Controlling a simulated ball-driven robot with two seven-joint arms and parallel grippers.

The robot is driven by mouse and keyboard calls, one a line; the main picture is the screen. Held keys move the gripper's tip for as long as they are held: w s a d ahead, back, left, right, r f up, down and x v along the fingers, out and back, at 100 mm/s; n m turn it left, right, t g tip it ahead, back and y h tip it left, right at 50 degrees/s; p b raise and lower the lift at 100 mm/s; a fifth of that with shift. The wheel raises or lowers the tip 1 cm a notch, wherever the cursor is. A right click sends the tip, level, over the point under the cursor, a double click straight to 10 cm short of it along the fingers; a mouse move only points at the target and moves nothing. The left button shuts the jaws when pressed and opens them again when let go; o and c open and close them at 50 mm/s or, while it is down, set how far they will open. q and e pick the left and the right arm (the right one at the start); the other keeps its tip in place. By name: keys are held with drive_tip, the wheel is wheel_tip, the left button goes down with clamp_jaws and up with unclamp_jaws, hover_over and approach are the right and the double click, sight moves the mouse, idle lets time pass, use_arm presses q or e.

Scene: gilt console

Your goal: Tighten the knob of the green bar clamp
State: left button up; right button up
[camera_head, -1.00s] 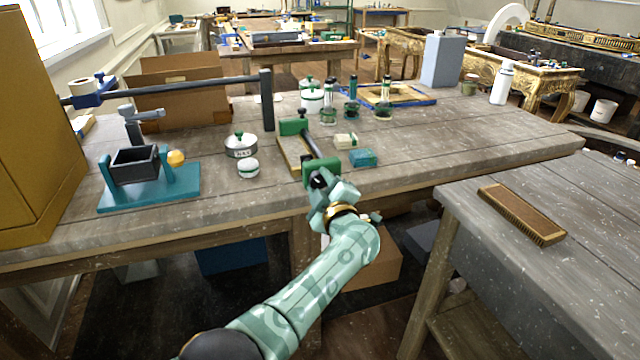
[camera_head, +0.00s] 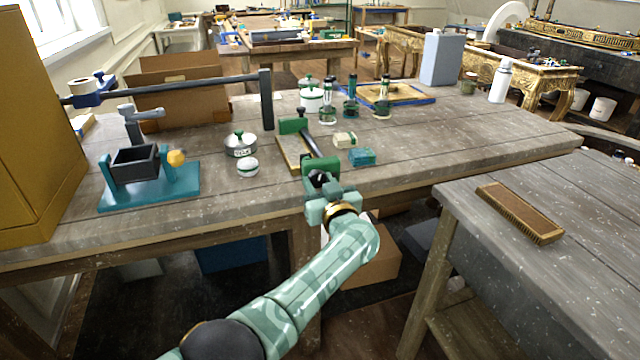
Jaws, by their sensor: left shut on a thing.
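The green bar clamp (camera_head: 321,165) lies on the wooden workbench near its front edge, with a dark bar running between its green front and back jaws. Its dark knob (camera_head: 319,179) faces the bench's front edge and is partly hidden by my gripper. My left gripper (camera_head: 322,190) is at the front end of the clamp, with its fingers shut on the knob. A wooden piece (camera_head: 291,153) lies beside the bar, between the clamp's jaws. My right gripper is out of view.
A brush (camera_head: 520,212) lies on the nearer table.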

use_arm(q)
drive_tip(key=m, duration=0.4)
drive_tip(key=shift+s+f, duration=0.1)
drive_tip(key=shift+f, duration=0.2)
drive_tip(key=shift+m, duration=1.8)
